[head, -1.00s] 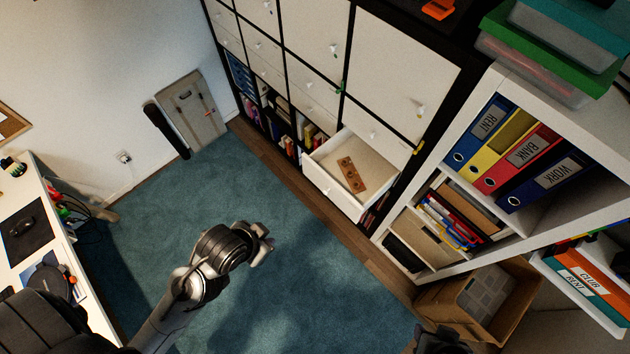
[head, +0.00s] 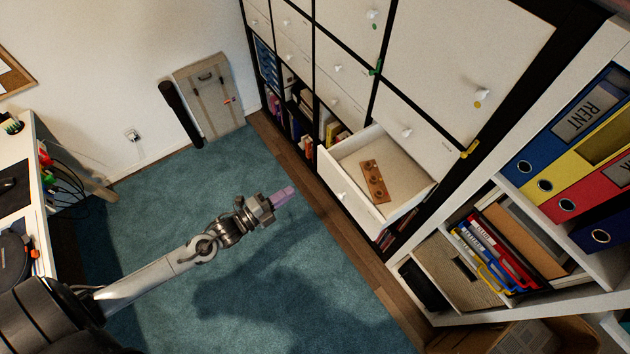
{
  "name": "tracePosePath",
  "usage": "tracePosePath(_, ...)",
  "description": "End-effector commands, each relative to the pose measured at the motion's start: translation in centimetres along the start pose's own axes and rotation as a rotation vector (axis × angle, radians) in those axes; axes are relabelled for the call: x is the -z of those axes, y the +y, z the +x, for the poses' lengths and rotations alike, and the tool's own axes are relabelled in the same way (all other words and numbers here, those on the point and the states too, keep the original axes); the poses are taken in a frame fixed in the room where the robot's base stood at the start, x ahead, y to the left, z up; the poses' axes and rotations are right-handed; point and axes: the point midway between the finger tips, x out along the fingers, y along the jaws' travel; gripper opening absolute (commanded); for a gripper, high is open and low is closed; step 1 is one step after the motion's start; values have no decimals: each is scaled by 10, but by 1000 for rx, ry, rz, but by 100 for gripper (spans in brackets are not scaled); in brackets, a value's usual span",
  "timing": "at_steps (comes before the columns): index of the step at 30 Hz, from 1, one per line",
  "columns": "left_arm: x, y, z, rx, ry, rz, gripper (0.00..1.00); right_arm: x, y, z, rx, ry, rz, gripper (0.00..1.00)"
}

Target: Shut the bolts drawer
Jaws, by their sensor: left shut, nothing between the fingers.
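The open drawer (head: 342,190) is a white box pulled out from the lower part of the white-fronted cabinet. A brown wooden piece with several round spots (head: 375,181) lies inside it. I see no readable label that says bolts. A small pale knob shows on the drawer's front. My left gripper (head: 284,196) is shut and empty, its pinkish fingertips pointing at the drawer front. It looks apart from the front, over the carpet to the left of it. My right gripper is not in view.
The dark-framed cabinet (head: 397,105) has other shut drawers and doors with pale knobs. A white shelf with binders (head: 570,120) stands at right. A desk (head: 30,220) is at far left. Blue carpet (head: 165,210) is clear between them.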

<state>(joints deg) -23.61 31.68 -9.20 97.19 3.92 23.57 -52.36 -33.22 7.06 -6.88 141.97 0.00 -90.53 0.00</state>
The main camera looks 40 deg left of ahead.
Motion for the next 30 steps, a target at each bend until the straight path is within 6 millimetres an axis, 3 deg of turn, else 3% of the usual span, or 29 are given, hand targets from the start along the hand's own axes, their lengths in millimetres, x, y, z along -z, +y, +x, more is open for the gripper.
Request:
tracePosePath(1,-22,35,-2,-1,13,39,0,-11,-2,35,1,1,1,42)
tracePosePath(3,-44,56,-3,-8,23,78,0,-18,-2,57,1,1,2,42)
tracePosePath(7,-80,86,-2,-36,20,141,0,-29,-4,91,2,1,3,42)
tracePosePath(12,-101,100,5,-36,32,190,0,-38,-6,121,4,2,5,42)
tracePosePath(23,-107,103,23,-20,38,207,0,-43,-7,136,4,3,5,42)
tracePosePath(30,-106,104,60,-18,36,206,0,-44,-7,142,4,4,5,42)
